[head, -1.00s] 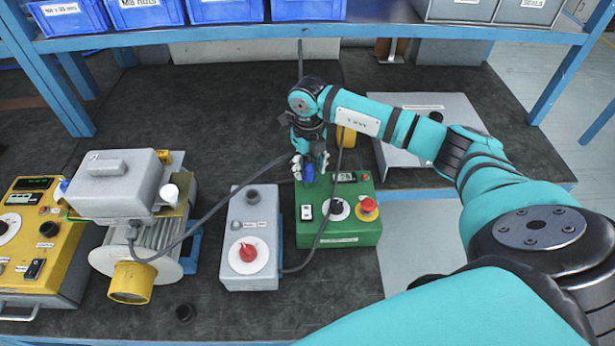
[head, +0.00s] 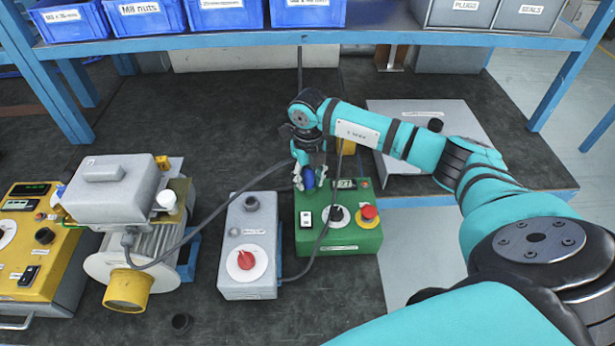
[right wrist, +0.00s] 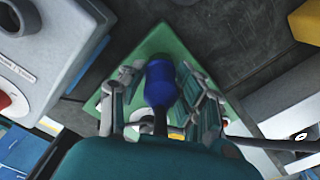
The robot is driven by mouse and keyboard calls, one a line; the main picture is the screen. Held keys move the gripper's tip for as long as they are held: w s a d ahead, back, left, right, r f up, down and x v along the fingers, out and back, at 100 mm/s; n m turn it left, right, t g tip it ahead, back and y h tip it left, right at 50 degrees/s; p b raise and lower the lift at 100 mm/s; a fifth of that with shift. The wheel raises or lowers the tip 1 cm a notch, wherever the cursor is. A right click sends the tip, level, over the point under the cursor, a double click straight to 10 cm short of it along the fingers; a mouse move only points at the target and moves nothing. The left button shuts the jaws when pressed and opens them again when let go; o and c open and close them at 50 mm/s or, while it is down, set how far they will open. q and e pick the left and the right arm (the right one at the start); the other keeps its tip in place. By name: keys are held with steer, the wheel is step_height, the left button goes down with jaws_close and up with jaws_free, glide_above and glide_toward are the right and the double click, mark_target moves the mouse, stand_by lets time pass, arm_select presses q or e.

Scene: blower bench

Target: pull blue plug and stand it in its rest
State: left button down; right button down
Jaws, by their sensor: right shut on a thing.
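The blue plug (head: 308,179) is between the fingers of my right gripper (head: 304,184), at the back left of the green control box (head: 342,240). In the right wrist view the blue plug (right wrist: 160,84) stands between both fingers of the right gripper (right wrist: 160,100), with the green box (right wrist: 165,42) behind it. The fingers are shut on the plug. Its lower end is hidden, so I cannot tell whether it sits in a socket. I cannot make out a rest for it. My left gripper is not in view.
A grey switch box (head: 248,275) with a red knob stands left of the green box. A motor (head: 150,228) and a yellow box (head: 38,265) stand farther left. A dark cable crosses between them. A grey panel box (head: 425,115) is at the right. A shelf with bins (head: 310,14) spans the back.

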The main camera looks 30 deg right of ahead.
mark_target(308, 168)
steer(key=shift+r+p, duration=0.5)
steer(key=shift+r, duration=0.25)
stand_by(0.3)
steer(key=shift+r+p, duration=1)
steer(key=shift+r, duration=0.6)
